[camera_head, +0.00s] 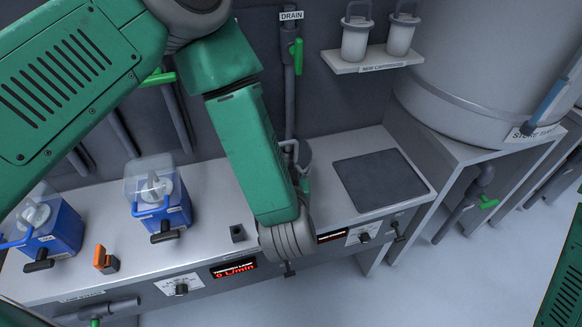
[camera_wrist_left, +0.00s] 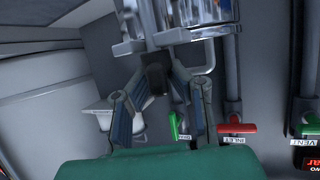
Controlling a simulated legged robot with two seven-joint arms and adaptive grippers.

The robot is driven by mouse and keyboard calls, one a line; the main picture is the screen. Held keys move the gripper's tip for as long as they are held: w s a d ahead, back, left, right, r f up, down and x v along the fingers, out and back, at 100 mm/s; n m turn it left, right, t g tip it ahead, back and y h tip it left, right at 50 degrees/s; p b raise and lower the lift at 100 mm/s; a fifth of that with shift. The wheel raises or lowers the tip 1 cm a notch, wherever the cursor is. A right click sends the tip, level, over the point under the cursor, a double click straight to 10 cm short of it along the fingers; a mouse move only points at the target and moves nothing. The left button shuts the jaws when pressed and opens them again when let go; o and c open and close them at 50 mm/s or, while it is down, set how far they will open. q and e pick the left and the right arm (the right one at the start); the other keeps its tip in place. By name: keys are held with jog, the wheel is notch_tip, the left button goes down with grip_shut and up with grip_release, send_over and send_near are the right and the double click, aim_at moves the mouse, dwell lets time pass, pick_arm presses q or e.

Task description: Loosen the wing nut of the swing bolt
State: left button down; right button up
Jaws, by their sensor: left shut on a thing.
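In the left wrist view the two grey-blue fingers of my left gripper (camera_wrist_left: 157,92) close in on a dark, blocky part, which I take to be the wing nut (camera_wrist_left: 157,72). It sits just below the rim of a shiny metal housing (camera_wrist_left: 190,14). The gripper is shut on this part. The swing bolt's shank cannot be made out. In the head view my left forearm and wrist cover the fingers and the nut. My right gripper is not in view; only a green part of my own body shows at the lower right.
A green handle (camera_wrist_left: 174,126), a red handle (camera_wrist_left: 236,128) and another green handle (camera_wrist_left: 305,131) stand near the fingers. Two blue containers (camera_head: 168,212) and an orange part (camera_head: 100,257) are on the bench (camera_head: 205,240). A dark mat (camera_head: 380,180) lies right of my wrist.

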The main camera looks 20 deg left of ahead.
pick_arm(q)
jog(key=shift+w+r+n+g+y+p, duration=0.15)
jog(key=shift+n+g+y+p, duration=0.2)
jog(key=shift+n+y, duration=0.5)
jog(key=shift+w+r+n+g+y+p, duration=0.1)
jog(key=shift+n+g+y+p, duration=0.2)
jog(key=shift+n+y, duration=0.5)
jog(key=shift+y, duration=0.25)
jog(key=c, duration=1.6)
grip_release()
jog(key=shift+w, duration=0.1)
jog(key=shift+o, duration=0.2)
jog(key=shift+f, duration=0.15)
jog(key=shift+s, duration=0.25)
jog(key=v, duration=1.1)
jog(key=shift+d, duration=0.3)
